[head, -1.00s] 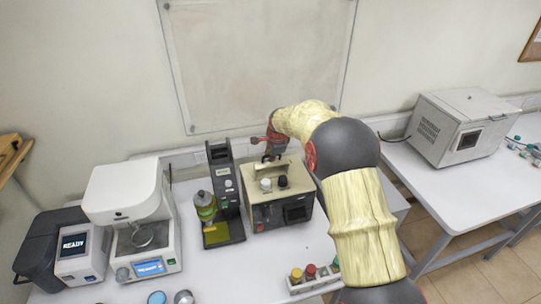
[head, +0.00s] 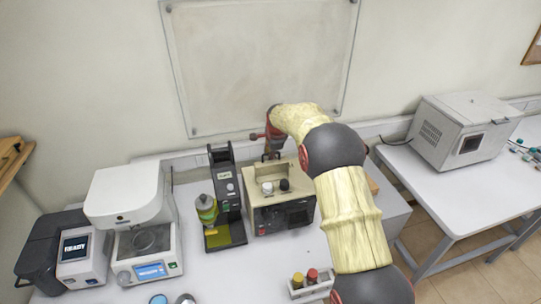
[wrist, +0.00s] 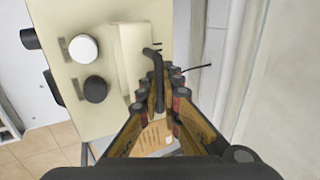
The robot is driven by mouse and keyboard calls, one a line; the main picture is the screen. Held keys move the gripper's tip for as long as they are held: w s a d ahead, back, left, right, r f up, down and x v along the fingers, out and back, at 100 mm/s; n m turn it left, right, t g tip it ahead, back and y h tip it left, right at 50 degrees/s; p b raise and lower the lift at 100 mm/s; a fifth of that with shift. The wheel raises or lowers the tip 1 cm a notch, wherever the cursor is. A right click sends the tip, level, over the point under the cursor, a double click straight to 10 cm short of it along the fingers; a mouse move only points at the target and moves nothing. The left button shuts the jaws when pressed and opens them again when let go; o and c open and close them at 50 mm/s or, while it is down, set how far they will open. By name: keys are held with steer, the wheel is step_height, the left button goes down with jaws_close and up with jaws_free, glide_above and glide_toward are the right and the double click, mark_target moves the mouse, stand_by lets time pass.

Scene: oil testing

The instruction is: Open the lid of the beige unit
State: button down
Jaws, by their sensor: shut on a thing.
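The beige unit (head: 282,215) stands on the white table in the head view, with a white knob (head: 267,188) and a black knob (head: 284,185) on top. The wrist view shows its top (wrist: 100,18) at the left. A raised beige block, seemingly the lid (wrist: 133,60), carries a dark curved handle (wrist: 158,72). My gripper (wrist: 166,98) is shut on this handle at the unit's rear edge. In the head view my gripper (head: 271,154) is small and partly hidden behind my arm. I cannot tell how far the lid is raised.
A black stand with a green-yellow bottle (head: 206,210) is close to the unit's left. A white instrument (head: 128,196) stands further left. A rack of capped tubes (head: 308,285) lies in front. The wall is close behind. A grey box (head: 467,128) stands on the right table.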

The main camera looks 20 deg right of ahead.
steer(key=shift+w+r, duration=0.1)
steer(key=shift+r, duration=0.1)
steer(key=c, duration=2.3)
jaws_free()
steer(key=shift+f, duration=0.1)
steer(key=v, duration=1.2)
steer(key=shift+n, duration=0.3)
